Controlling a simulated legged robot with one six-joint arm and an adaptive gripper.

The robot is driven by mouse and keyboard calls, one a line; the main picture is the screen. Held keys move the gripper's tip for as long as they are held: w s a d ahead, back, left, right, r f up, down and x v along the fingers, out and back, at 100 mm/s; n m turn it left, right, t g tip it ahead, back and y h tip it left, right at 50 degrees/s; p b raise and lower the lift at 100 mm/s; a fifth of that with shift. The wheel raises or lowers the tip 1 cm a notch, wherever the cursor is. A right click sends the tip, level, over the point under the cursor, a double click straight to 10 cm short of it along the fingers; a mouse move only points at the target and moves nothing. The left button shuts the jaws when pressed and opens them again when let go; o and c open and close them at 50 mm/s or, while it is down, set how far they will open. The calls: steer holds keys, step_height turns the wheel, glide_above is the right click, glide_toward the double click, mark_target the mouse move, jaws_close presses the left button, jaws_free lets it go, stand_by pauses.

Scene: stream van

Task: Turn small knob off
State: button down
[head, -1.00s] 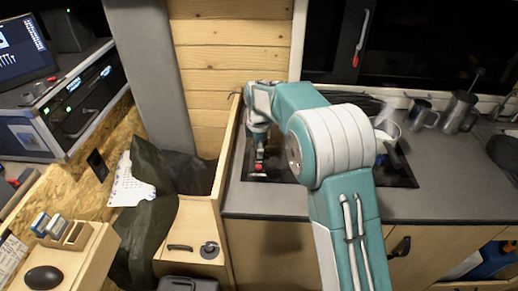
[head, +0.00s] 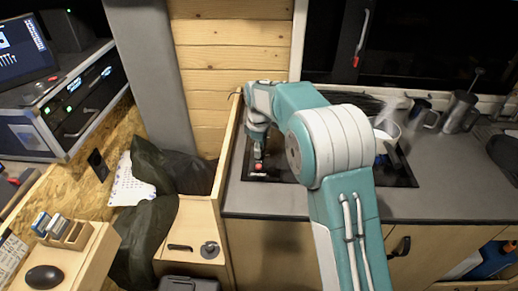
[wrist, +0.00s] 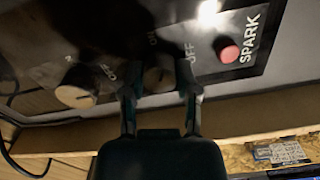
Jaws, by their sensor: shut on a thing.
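In the wrist view, the small knob (wrist: 158,78) sits on the black stove panel between OFF labels. My gripper (wrist: 160,95) has one finger on each side of it and is shut on it. The fingers partly hide the knob. A larger knob (wrist: 77,88) with a pale face stands to the left. In the head view, my gripper (head: 259,150) points down over the left end of the stove, and the small knob cannot be made out there.
A red button (wrist: 229,53) marked SPARK lies right of the small knob. In the head view, a wooden partition (head: 229,150) rises close to the left of my gripper. The grey counter (head: 440,185) is clear at the right, with metal mugs (head: 459,112) behind.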

steer(key=m, duration=0.6)
steer(key=shift+f+m, duration=0.1)
steer(key=shift+m, duration=0.2)
steer(key=m, duration=0.6)
steer(key=shift+m, duration=0.3)
steer(key=shift+c, duration=1.8)
jaws_free()
steer(key=shift+w, duration=0.1)
step_height(320, 180, up, 12)
